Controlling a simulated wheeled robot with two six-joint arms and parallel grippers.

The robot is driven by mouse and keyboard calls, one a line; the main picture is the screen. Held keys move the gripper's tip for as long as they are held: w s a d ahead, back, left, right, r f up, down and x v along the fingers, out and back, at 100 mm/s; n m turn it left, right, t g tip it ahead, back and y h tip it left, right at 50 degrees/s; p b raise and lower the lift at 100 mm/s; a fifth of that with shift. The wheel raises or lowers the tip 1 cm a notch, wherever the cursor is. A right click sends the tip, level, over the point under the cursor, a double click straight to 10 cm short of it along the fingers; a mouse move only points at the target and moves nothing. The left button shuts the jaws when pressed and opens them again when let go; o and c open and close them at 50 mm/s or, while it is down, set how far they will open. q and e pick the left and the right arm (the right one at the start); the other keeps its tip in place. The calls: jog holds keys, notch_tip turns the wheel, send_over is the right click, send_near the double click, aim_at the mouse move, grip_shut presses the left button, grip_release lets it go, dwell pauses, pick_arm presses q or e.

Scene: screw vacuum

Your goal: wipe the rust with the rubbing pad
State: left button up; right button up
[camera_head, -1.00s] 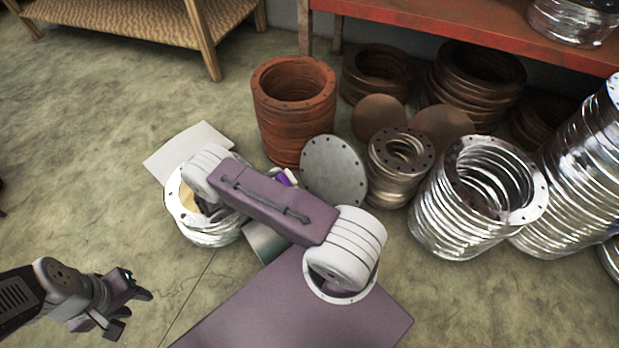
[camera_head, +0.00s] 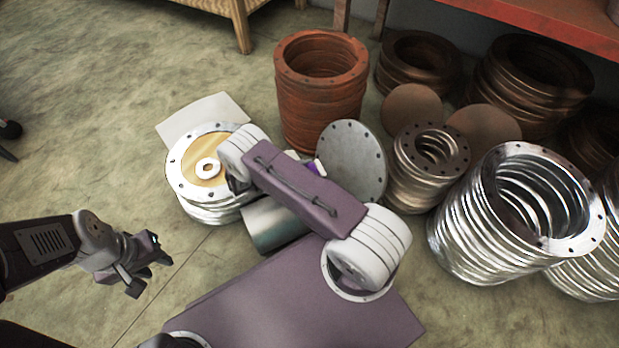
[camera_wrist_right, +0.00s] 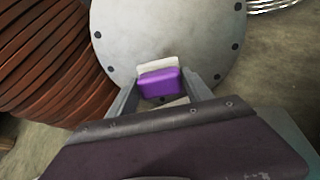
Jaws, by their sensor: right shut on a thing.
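The rubbing pad (camera_wrist_right: 159,84) is a small purple block with a white layer, seen in the right wrist view. My right gripper (camera_wrist_right: 162,90) is shut on it, in front of a grey round plate (camera_wrist_right: 160,35) with bolt holes. In the head view the plate (camera_head: 352,160) leans near a rusty orange ribbed cylinder (camera_head: 320,110). Part of the purple pad (camera_head: 318,166) shows beside my right arm, which hides most of that gripper. I cannot tell whether the pad touches the plate. No distinct rust patch is clear on the plate. My left gripper (camera_head: 150,270) is open and empty at lower left.
A flanged ring stack (camera_head: 190,205) with a tan top and white nut stands left of my right arm, by a pale sheet (camera_head: 203,115). Shiny ribbed tubes (camera_head: 500,235) and brown rings crowd the right, under a red shelf (camera_head: 560,25).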

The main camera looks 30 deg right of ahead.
aim_at(323, 169)
jog(key=shift+d, duration=0.15)
jog(key=shift+b+x, duration=0.55)
jog(key=shift+x, duration=2.3)
jog(key=shift+x, duration=0.95)
